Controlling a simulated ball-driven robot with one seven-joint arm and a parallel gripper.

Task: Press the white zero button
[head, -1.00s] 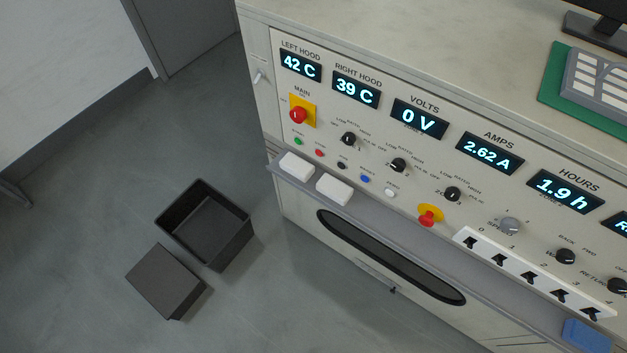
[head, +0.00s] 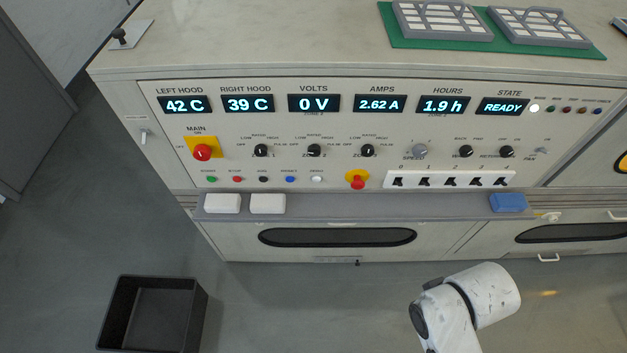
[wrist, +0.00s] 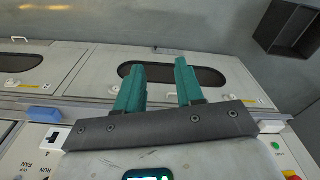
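The white zero button (head: 317,179) is the rightmost of a row of small round buttons low on the left part of the control panel (head: 340,124); its label is too small to read surely. It sits right of a blue button (head: 290,179) and left of a red knob on a yellow plate (head: 357,180). My gripper (wrist: 160,65) shows in the wrist view with two teal fingers apart and nothing between them. It is outside the head view, where only my white arm link shows at the lower right. I cannot make out the white button in the wrist view.
A grey ledge below the buttons holds two white blocks (head: 222,203) (head: 267,203) and a blue block (head: 508,202). A red main switch (head: 202,152) is upper left. A black bin (head: 150,315) stands on the floor. Floor before the cabinet is otherwise clear.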

